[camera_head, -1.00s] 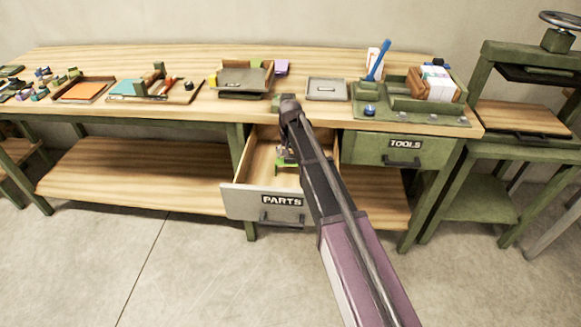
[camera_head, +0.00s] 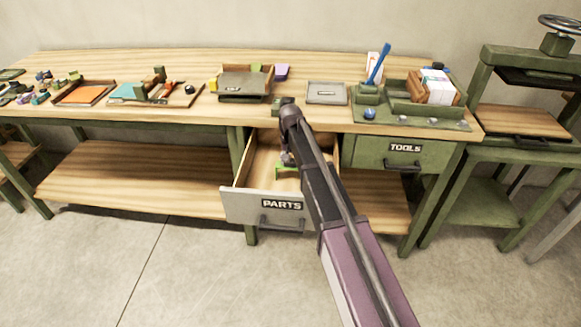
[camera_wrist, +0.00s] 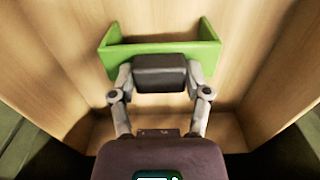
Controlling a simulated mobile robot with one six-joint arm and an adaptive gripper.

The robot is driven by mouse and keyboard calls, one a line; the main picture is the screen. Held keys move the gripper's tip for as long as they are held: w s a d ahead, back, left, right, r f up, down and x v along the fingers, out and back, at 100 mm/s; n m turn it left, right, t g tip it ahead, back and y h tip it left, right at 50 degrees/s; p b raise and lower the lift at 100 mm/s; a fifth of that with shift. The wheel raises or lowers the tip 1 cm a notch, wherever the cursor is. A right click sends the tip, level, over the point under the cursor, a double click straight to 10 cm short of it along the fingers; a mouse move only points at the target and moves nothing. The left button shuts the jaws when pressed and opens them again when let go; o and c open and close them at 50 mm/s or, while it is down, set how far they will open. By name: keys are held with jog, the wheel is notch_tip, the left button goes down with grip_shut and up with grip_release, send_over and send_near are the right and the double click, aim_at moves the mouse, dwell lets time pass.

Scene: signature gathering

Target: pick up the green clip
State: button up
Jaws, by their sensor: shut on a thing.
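The green clip (camera_wrist: 160,48) is a bracket shape with a long bar and upturned ends. In the head view the green clip (camera_head: 287,168) shows inside the open PARTS drawer (camera_head: 282,205). My gripper (camera_wrist: 160,75) is shut on the near long side of the clip in the wrist view. The dark pad hides the middle of that side. In the head view my gripper (camera_head: 288,158) is down inside the drawer, partly hidden by my arm. I cannot tell whether the clip touches the drawer floor.
Wooden drawer walls stand close on both sides. The workbench top (camera_head: 180,65) is above, with a grey tray (camera_head: 326,92) behind the drawer. The shut TOOLS drawer (camera_head: 403,150) is to the right. The floor in front is clear.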

dwell(0.4)
notch_tip(320, 180, up, 10)
jog(key=p, duration=1)
jog(key=shift+r, duration=0.1)
dwell(0.6)
notch_tip(320, 180, up, 19)
jog(key=p, duration=1.9)
jog(key=shift+r+p, duration=0.1)
jog(key=shift+p, duration=0.2)
jog(key=shift+a, duration=0.15)
